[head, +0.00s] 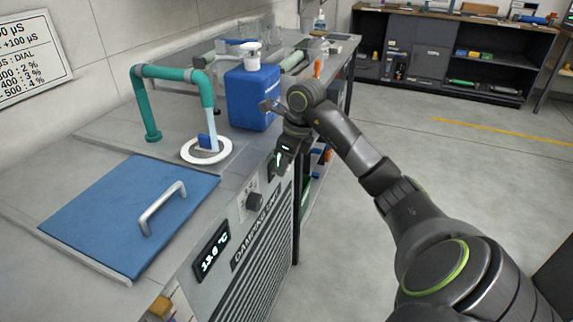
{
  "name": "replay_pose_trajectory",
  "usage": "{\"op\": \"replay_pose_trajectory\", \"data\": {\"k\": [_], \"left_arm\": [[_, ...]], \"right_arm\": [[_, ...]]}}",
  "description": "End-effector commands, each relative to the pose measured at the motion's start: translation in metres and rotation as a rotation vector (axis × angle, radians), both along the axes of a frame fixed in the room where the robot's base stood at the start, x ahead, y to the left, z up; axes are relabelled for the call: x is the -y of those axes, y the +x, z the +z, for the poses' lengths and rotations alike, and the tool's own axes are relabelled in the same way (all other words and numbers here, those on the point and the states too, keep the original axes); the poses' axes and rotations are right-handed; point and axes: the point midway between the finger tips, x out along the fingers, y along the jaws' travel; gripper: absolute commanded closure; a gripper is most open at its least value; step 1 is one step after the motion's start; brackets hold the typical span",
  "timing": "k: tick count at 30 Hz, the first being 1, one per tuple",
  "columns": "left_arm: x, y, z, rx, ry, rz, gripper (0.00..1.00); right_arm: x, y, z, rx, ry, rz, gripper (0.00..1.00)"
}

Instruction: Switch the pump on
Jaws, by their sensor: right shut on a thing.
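The unit with a blue lid (130,215) has a front panel with a lit display (211,249) and a dark knob (254,200). A small dark panel with a light green mark (277,161) sits further along the front. My right gripper (282,150) is at the panel's far end, just by that mark. It is shut on a small part there, seemingly the pump switch, which the fingers mostly hide. I cannot tell the switch's position. My left gripper is out of view.
A green pipe (175,73) rises from the top and bends down to a white ring (206,150). A blue bottle with a white pump top (252,95) stands close behind my right gripper. The floor (480,190) at the right is clear.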

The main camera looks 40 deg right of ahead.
Motion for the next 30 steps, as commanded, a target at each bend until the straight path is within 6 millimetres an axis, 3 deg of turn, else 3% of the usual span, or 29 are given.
{"op": "replay_pose_trajectory", "data": {"k": [8,9,13,23,30], "left_arm": [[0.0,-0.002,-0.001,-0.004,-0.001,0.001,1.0],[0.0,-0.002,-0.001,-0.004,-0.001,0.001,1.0],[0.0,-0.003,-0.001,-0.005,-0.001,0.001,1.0],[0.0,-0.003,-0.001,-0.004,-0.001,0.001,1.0],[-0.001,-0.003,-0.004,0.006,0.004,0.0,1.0]], "right_arm": [[0.0,0.0,0.001,0.0,-0.002,0.0,0.99],[0.0,0.0,0.001,0.0,-0.002,0.0,0.71],[0.0,0.0,0.001,0.0,-0.002,0.0,0.55],[0.001,0.0,0.003,0.001,-0.002,0.0,0.55],[0.006,-0.007,0.04,0.004,-0.004,-0.001,0.55]]}}
